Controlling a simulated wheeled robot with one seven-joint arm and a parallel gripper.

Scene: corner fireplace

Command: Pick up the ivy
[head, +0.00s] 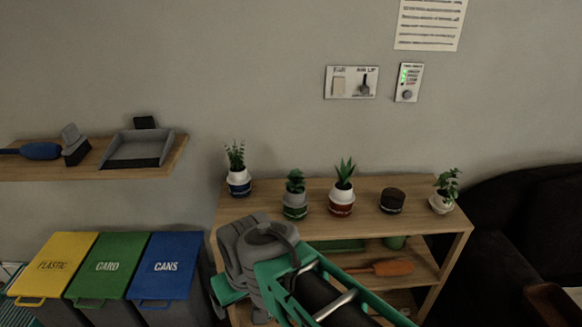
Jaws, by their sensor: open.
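Several small potted plants stand in a row on top of a wooden shelf unit. The leafy plant in a white bowl-like pot (441,204) at the right end looks most like ivy, but I cannot tell for sure. The others are a bushy plant in a blue and white pot (239,183), a round-leaved plant in a green and white pot (295,205) and a spiky plant in a red and white pot (341,200). My arm crosses in front of the shelf's lower left part. My gripper's fingers cannot be made out.
A dark, plantless pot (392,201) stands beside the right-end plant. The shelf unit (420,222) has an orange-handled tool (385,268) below. A wall shelf (170,160) and lidded bins (108,266) are left. A dark sofa (530,215) stands close on the right.

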